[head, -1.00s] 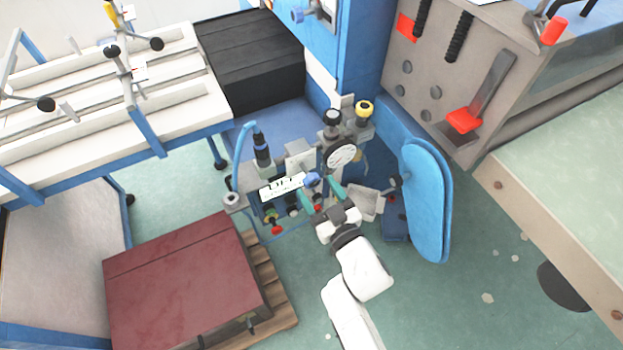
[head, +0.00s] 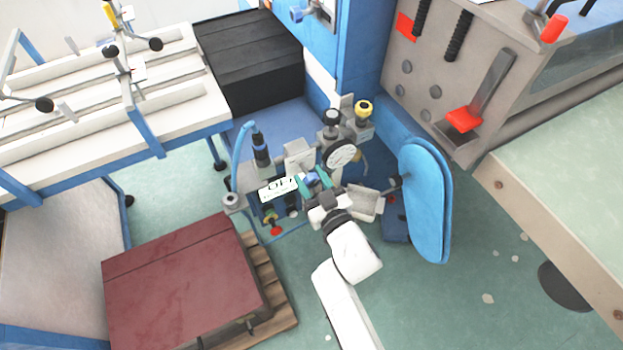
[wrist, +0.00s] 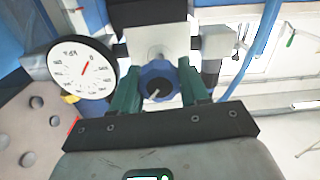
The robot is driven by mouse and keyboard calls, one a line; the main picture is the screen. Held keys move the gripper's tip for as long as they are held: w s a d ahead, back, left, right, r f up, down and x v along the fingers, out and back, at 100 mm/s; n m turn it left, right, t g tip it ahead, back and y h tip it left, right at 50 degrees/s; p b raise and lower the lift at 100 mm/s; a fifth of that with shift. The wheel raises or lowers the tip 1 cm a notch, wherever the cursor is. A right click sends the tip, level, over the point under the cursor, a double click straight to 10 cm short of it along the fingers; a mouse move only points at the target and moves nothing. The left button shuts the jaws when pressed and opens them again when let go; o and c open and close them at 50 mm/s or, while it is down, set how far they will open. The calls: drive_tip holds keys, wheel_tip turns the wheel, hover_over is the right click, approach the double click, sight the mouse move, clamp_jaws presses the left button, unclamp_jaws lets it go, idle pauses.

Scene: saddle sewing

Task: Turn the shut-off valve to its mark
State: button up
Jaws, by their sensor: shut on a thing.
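The shut-off valve's blue round knob (wrist: 158,82) shows in the wrist view, with a dark centre and a pale pointer line on it. In the head view the blue knob (head: 312,180) is small and partly hidden by my gripper. My gripper (wrist: 158,88) is shut on the knob, with one green finger on each side of it. In the head view my gripper (head: 314,184) reaches in from below at the valve assembly. A sign (head: 278,188) with dark lettering stands left of the knob. I cannot make out the mark the knob turns to.
A round white gauge (wrist: 84,68) sits close left of my gripper in the wrist view; the gauge (head: 341,154) also shows in the head view. A blue padded panel (head: 427,200) stands to the right. A dark red block (head: 185,285) lies on a pallet at lower left.

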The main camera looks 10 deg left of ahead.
drive_tip(key=c, duration=0.4)
drive_tip(key=shift+n, duration=0.4)
drive_tip(key=n+b, duration=0.1)
drive_tip(key=n, duration=0.1)
drive_tip(key=shift+f+n+b, duration=0.1)
drive_tip(key=shift+n+b, duration=0.2)
drive_tip(key=shift+b, duration=0.05)
drive_tip(key=n+b, duration=0.1)
drive_tip(key=n, duration=0.2)
drive_tip(key=shift+n, duration=0.4)
drive_tip(key=n+b, duration=0.1)
drive_tip(key=n, duration=0.3)
drive_tip(key=shift+a+b, duration=0.1)
drive_tip(key=shift+b, duration=0.3)
drive_tip(key=n+b, duration=0.1)
drive_tip(key=n, duration=0.5)
drive_tip(key=shift+s+a, duration=0.1)
